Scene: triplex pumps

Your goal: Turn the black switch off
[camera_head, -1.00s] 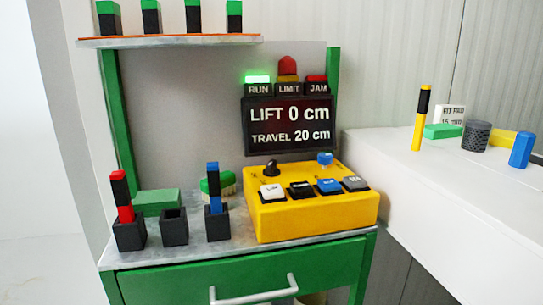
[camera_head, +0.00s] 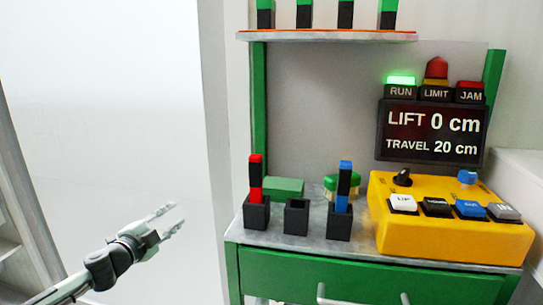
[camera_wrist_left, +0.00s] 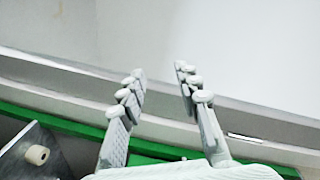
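The black switch (camera_head: 402,177) is a small black knob on the top left of the yellow control box (camera_head: 450,236), which sits on the right of the green bench. Its exact setting is too small to tell. My left gripper (camera_head: 170,219) is in the air left of the bench, well apart from the switch. Its two fingers are spread with nothing between them. In the left wrist view the open fingers (camera_wrist_left: 160,85) show a clear gap, with a green edge beneath. My right gripper is in neither view.
A blue knob (camera_head: 467,177) and several push buttons share the box. Black holders stand left of it, one with a red-black stick (camera_head: 255,178), one with a blue-black stick (camera_head: 345,180). A display (camera_head: 432,133) reads LIFT 0 cm, TRAVEL 20 cm. The green RUN lamp (camera_head: 401,80) is lit.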

